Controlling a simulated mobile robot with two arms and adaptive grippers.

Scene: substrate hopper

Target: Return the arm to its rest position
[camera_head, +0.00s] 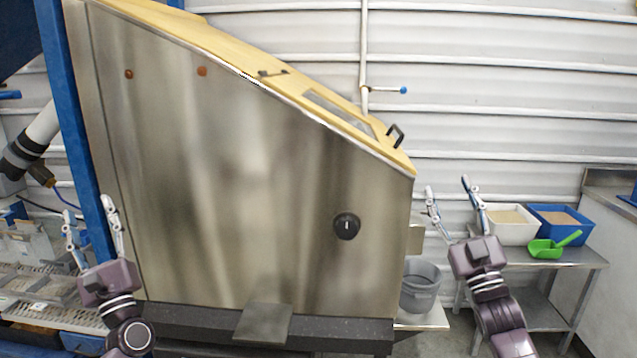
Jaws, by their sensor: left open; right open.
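My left gripper (92,224) is at the lower left, in front of the left edge of the steel hopper (250,190). Its fingers point up, spread apart, with nothing between them. My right gripper (452,196) is to the right of the hopper, in front of the wall and the side table. Its fingers point up and are open and empty. Both wrists come in from the bottom of the view. The hopper has a yellow sloped lid (230,48) that lies shut, with a black handle (395,135) at its low end, and a black knob (346,226) on its side.
A metal table (570,256) at the right bears a white bin (512,232), a blue bin (562,232) and a green scoop (546,249). A grey bucket (419,287) stands beside the hopper. A blue post (75,120) and a slatted bench (40,290) are at the left.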

